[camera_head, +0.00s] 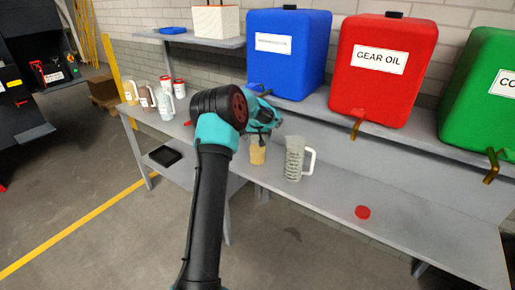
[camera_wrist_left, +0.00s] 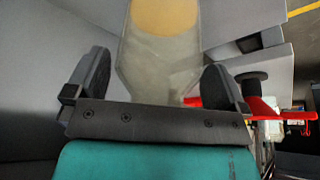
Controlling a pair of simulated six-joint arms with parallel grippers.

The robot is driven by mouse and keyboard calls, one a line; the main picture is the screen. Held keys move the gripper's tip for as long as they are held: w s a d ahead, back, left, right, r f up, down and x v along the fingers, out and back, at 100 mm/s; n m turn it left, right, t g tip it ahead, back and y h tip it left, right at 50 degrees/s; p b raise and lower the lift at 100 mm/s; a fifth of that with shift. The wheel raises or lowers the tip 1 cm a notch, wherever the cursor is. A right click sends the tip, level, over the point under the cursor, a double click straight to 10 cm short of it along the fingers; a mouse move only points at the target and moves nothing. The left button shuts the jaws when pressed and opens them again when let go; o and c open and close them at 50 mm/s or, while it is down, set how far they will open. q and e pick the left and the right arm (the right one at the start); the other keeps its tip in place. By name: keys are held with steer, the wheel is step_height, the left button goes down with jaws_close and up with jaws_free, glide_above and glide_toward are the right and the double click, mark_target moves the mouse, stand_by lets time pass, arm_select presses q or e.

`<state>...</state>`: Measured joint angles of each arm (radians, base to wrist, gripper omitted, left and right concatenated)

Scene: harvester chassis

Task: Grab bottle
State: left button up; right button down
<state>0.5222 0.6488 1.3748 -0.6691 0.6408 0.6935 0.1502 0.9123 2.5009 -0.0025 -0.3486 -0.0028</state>
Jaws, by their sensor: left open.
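A tan-bottomed container (camera_head: 257,156), seemingly the bottle, stands on the grey bench, its upper part hidden behind my left gripper (camera_head: 265,120). In the left wrist view a pale translucent bottle (camera_wrist_left: 158,60) with a yellow-orange round area lies between the two dark fingers of my left gripper (camera_wrist_left: 160,80). The fingers are apart, one on each side of it; I cannot tell whether either touches it. Several other bottles, including a white one (camera_head: 165,105) and a brown one (camera_head: 147,100), stand at the bench's left end. My right gripper is out of view.
A clear ribbed jug (camera_head: 296,160) with a handle stands close to the right of the container. A red cap (camera_head: 362,212) lies farther right on the bench (camera_head: 420,215). Blue (camera_head: 288,60), red (camera_head: 382,85) and green (camera_head: 485,110) tanks with spouts sit on the shelf behind.

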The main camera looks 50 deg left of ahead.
arm_select(q)
steer(key=shift+c, duration=0.4)
steer(key=c, duration=1.3)
steer(key=shift+c, duration=0.2)
steer(key=shift+r, duration=0.15)
